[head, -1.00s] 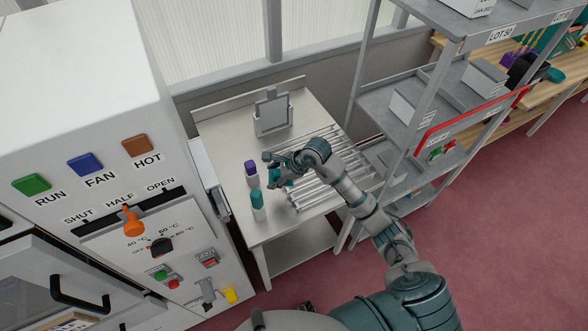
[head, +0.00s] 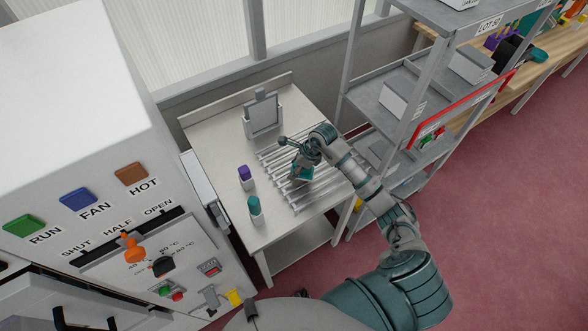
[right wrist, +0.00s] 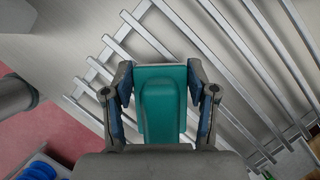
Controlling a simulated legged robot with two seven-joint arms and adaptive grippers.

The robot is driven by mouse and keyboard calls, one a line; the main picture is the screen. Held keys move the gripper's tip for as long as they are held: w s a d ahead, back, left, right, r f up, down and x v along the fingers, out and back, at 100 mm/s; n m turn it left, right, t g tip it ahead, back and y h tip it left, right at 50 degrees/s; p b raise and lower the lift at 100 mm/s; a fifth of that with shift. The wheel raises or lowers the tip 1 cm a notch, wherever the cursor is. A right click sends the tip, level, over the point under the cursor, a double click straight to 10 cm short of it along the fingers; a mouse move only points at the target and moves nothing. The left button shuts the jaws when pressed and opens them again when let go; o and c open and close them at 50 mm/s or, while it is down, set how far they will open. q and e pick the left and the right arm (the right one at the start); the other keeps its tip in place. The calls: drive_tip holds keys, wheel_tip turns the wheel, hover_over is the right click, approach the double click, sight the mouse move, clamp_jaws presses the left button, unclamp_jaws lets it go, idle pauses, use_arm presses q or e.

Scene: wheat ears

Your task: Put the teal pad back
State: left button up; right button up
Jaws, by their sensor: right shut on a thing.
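The teal pad (right wrist: 163,100) is between the fingers of my right gripper (right wrist: 163,82), which is shut on it, in the right wrist view. In the head view my right gripper (head: 297,165) is above the rack of metal bars (head: 318,200) on the table, with a bit of the teal pad (head: 304,174) showing below it. I cannot tell whether the pad touches the bars. My left gripper is not in view.
A purple-capped container (head: 245,176) and a teal-capped container (head: 254,208) stand left of the rack on the table (head: 212,125). A grey upright holder (head: 262,118) stands behind. A control cabinet (head: 100,110) is at left, grey shelving (head: 385,95) at right.

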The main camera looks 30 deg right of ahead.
drive_tip(key=shift+d+f, duration=0.5)
drive_tip(key=shift+f, duration=0.3)
drive_tip(key=o, duration=1.3)
drive_tip(key=shift+c, duration=0.2)
drive_tip(key=shift+o, duration=1)
drive_tip(key=shift+a, duration=0.2)
drive_tip(key=shift+a+r, duration=0.15)
drive_tip(key=shift+a, duration=0.25)
drive_tip(key=shift+r, duration=0.2)
drive_tip(key=v, duration=0.3)
drive_tip(key=b+v, duration=0.1)
drive_tip(key=v, duration=0.3)
drive_tip(key=d+v, duration=0.1)
drive_tip(key=v, duration=0.2)
drive_tip(key=shift+d+r+b, duration=0.15)
drive_tip(key=shift+b, duration=0.25)
drive_tip(key=shift+s+r, duration=0.2)
drive_tip(key=shift+r, duration=0.3)
drive_tip(key=shift+a+r, duration=0.1)
drive_tip(key=shift+a, duration=0.15)
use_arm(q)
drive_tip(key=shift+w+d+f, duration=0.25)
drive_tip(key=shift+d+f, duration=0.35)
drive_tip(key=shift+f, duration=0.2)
use_arm(e)
drive_tip(key=shift+d, duration=0.1)
